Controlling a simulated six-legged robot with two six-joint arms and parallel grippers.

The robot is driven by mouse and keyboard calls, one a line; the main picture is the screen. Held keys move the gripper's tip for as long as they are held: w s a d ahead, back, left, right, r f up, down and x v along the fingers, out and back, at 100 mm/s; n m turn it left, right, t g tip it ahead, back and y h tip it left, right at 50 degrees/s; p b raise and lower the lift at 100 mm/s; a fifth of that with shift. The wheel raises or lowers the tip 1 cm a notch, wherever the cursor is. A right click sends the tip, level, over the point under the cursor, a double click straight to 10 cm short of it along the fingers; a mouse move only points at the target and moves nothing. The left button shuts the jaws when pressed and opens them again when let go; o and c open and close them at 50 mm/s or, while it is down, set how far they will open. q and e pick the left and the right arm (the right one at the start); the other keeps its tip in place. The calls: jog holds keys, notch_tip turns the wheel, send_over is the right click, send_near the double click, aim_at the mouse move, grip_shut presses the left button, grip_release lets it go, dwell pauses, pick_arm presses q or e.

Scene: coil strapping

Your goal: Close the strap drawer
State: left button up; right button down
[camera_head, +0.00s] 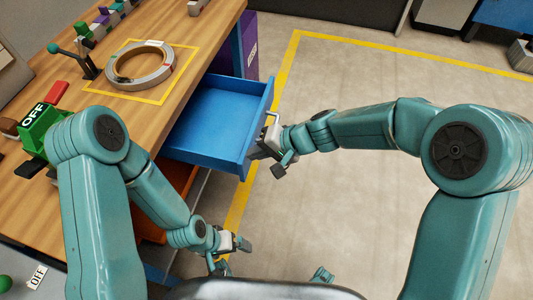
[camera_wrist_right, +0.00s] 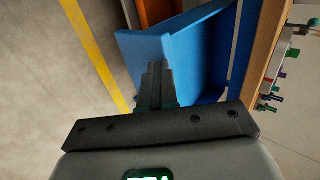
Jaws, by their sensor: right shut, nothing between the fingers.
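The blue strap drawer (camera_head: 205,125) stands pulled out from under the wooden bench, and its inside looks empty. Its front panel faces right, towards my right arm. My right gripper (camera_head: 264,158) is at the near end of that front panel, shut with nothing between its fingers. In the right wrist view the shut fingers (camera_wrist_right: 157,85) overlap the blue drawer (camera_wrist_right: 145,50); I cannot tell whether they touch it. My left gripper (camera_head: 230,256) hangs low in front of the bench, apart from the drawer. Its jaw opening is unclear.
A strapped coil (camera_head: 140,65) lies inside a yellow square on the bench (camera_head: 190,35). A green OFF block (camera_head: 42,118) and a lever (camera_head: 75,60) stand nearby. An orange drawer (camera_head: 178,180) is below, and a purple panel (camera_head: 250,45) is behind. The floor at right is clear.

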pick_arm(q)
notch_tip(320, 180, up, 4)
jog(key=p, duration=0.3)
jog(key=shift+f+p, duration=0.25)
jog(key=shift+p, duration=0.1)
pick_arm(e)
jog(key=w+a, duration=0.1)
jog(key=a, duration=0.5)
jog(key=w+a, duration=0.1)
jog(key=a, duration=0.5)
jog(key=w+a, duration=0.1)
jog(key=a, duration=0.5)
jog(key=shift+w+a, duration=0.15)
jog(key=shift+w, duration=0.2)
